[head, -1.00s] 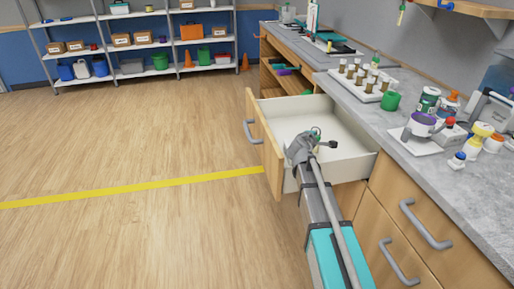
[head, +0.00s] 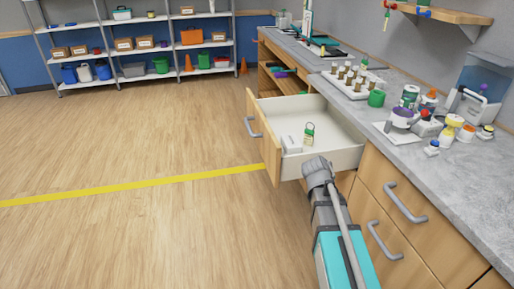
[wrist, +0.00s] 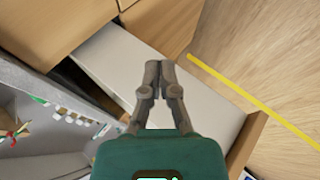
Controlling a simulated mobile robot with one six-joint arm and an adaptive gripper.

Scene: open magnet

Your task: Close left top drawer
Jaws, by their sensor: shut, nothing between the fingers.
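The left top drawer (head: 325,112) stands open in the head view, with its wooden front panel (head: 263,145) and handle (head: 253,128) pulled out over the floor. A small green-topped bottle (head: 309,133) and a white box (head: 291,145) are inside. The end of my arm is at the near side wall of the drawer; the fingers are hidden in the head view. In the wrist view my gripper (wrist: 160,65) is shut and empty, in front of the white drawer side (wrist: 206,98). The drawer front's wooden edge (wrist: 249,142) is to the right. Contact cannot be told.
Closed drawers with handles (head: 405,203) are at the right, nearer me. The grey countertop (head: 440,170) above carries a vial rack (head: 357,82), a green cup (head: 376,98) and several bottles. The wooden floor (head: 130,140) to the left is clear, with shelving (head: 140,45) behind.

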